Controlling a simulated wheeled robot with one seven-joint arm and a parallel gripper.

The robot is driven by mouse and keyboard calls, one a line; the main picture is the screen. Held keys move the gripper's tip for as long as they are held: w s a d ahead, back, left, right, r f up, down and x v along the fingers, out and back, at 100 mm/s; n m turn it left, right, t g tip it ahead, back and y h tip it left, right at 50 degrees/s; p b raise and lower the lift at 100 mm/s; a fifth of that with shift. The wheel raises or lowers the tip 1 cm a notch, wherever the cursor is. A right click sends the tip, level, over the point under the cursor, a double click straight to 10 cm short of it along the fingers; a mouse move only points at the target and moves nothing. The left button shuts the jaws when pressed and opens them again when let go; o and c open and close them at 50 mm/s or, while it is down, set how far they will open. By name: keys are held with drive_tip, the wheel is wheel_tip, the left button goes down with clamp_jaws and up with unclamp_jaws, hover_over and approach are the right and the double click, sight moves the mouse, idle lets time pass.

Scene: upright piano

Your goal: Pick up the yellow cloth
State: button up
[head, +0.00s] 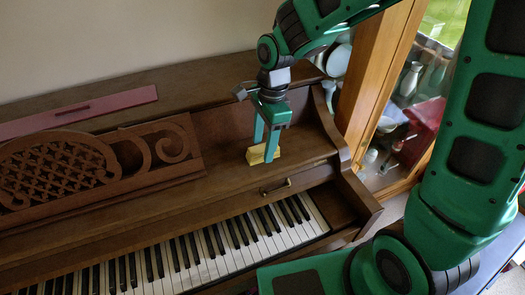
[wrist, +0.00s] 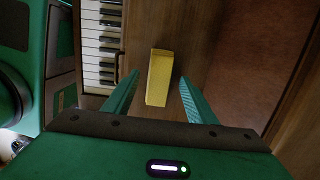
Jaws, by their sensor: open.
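The yellow cloth (head: 262,154) is a small folded block on the piano's wooden shelf above the right end of the keys. In the wrist view the cloth (wrist: 159,77) lies between and a little beyond the two green fingers, with a gap on each side. My gripper (head: 266,140) points down at the cloth in the head view, with its fingertips close to it. In the wrist view my gripper (wrist: 158,95) is open and empty. Whether a fingertip touches the cloth I cannot tell.
The piano keys (head: 180,255) run along the front, below the shelf. A carved music stand (head: 85,170) stands to the left. A flat pinkish-red item (head: 80,112) lies on the piano top. A glass-fronted cabinet (head: 372,85) with dishes is to the right. The shelf around the cloth is clear.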

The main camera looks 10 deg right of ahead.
sight(261, 150)
drive_tip(key=c, duration=1.2)
drive_tip(key=shift+c, duration=0.2)
drive_tip(key=shift+r, duration=0.5)
drive_tip(key=r, duration=0.3)
drive_tip(key=shift+s+a+r, duration=0.35)
drive_tip(key=shift+a, duration=0.05)
drive_tip(key=s+a+r, duration=0.6)
drive_tip(key=s+a, duration=0.1)
drive_tip(key=a, duration=0.1)
drive_tip(key=shift+r, duration=0.15)
